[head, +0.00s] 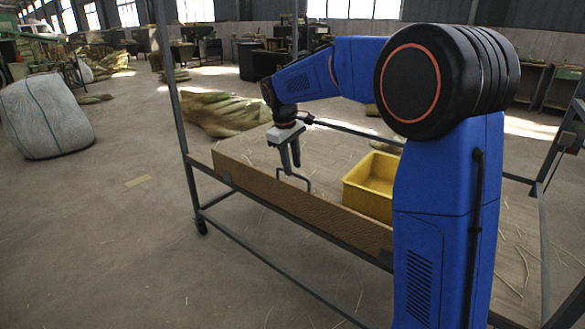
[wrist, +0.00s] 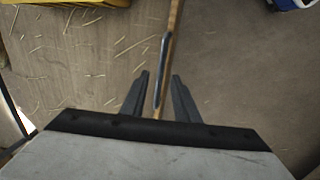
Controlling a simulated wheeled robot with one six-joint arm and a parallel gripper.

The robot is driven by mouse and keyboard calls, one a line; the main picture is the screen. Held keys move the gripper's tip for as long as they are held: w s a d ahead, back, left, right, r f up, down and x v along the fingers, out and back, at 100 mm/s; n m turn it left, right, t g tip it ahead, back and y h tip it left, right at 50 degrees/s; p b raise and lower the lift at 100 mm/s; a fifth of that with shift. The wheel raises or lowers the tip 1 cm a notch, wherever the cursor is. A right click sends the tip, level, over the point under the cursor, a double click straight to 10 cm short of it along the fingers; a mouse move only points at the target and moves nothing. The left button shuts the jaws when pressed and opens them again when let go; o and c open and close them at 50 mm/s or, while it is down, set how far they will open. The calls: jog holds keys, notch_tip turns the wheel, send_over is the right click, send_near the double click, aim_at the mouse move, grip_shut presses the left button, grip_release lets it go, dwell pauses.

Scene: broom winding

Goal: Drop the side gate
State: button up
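The side gate is a long brown panel (head: 300,205) standing upright along the near side of a metal-framed cart. In the wrist view its top edge (wrist: 173,22) shows as a thin brown strip. A dark bent handle (head: 308,183) rises at the gate; in the wrist view the handle (wrist: 162,70) looks like a slim dark bar along the strip. My gripper (head: 290,168) points down above the gate near the handle. In the wrist view my gripper (wrist: 160,76) is open, with one finger on each side of the bar and visible gaps. Contact is not visible.
A yellow bin (head: 370,185) sits on the cart deck behind the gate, among loose straw. Cart posts (head: 172,85) rise at the corners. A white woven sack (head: 45,115) stands at the left. The floor left of the cart is mostly clear.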

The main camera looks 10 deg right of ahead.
jog(key=shift+d+f, duration=0.15)
jog(key=shift+f, duration=0.65)
grip_shut()
